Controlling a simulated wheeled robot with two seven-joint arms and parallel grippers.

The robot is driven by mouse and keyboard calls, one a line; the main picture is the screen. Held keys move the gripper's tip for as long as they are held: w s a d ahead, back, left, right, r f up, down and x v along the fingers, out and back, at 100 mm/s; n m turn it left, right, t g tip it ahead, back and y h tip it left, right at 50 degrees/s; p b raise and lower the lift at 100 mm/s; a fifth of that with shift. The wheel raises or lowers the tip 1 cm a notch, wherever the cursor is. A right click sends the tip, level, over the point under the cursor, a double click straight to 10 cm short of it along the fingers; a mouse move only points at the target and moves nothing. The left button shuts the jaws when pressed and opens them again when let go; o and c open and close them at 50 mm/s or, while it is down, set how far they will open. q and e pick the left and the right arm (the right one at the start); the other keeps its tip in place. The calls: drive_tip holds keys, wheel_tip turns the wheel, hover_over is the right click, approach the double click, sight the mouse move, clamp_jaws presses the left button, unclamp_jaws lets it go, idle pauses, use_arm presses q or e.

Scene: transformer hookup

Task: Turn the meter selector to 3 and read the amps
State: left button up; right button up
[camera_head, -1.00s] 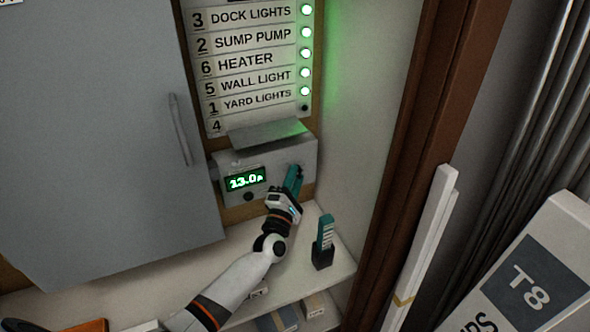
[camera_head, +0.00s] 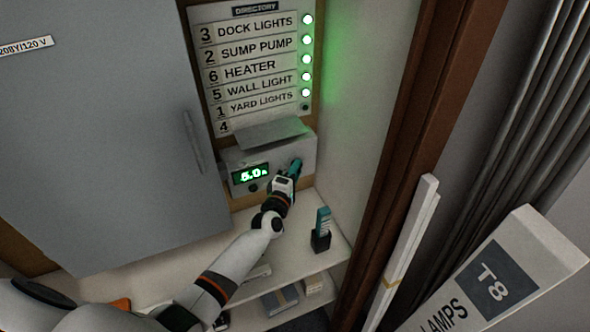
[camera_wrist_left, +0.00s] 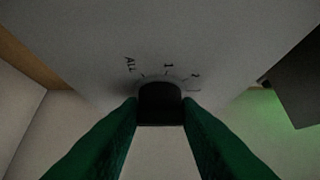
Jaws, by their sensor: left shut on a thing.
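The grey meter box (camera_head: 230,160) is on the back wall above the shelf. Its green display (camera_head: 250,174) shows a value ending in .0 A; the first digit is blurred, a 5 or a 6. The dark selector knob (camera_wrist_left: 160,104) shows in the left wrist view, with the marks ALL, 1 and 2 around it. The mark 3 cannot be made out. My left gripper (camera_head: 296,166) is at the right side of the meter front, its green fingers shut on the knob and hiding it in the head view. My right gripper is not in view.
The directory board (camera_head: 262,70) with green lamps hangs above the meter. A grey cabinet (camera_head: 100,130) stands at left. A teal-topped item in a black holder (camera_head: 321,238) stands on the shelf (camera_head: 290,240), right of my left arm. A T8 lamps box (camera_head: 545,240) is at lower right.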

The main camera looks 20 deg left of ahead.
use_arm(q)
drive_tip(key=o, duration=1)
drive_tip(key=s+b, duration=0.1)
drive_tip(key=s, duration=1.1)
